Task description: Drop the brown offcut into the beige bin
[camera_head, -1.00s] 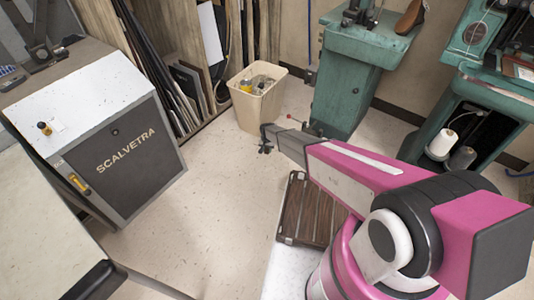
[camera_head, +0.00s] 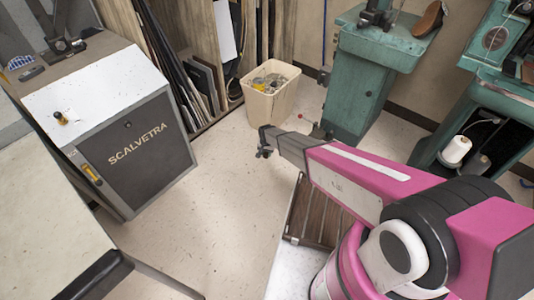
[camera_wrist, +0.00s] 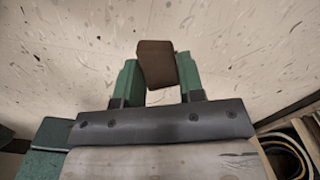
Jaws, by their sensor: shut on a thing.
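The beige bin (camera_head: 268,105) stands on the floor at the upper middle of the head view, with several yellowish and grey pieces inside. My gripper (camera_head: 263,153) is in front of and below the bin in that picture, apart from it. In the wrist view my gripper (camera_wrist: 160,77) has its green fingers shut on the brown offcut (camera_wrist: 156,62), a small dark block above the speckled floor. In the head view the offcut is too small to make out clearly at my gripper's tip. The bin does not show in the wrist view.
A grey cabinet marked SCALVETRA (camera_head: 138,145) stands at the left. Boards and panels (camera_head: 205,85) lean behind it, left of the bin. A green machine (camera_head: 357,95) stands right of the bin. The pale floor (camera_head: 205,215) between cabinet and my arm is clear.

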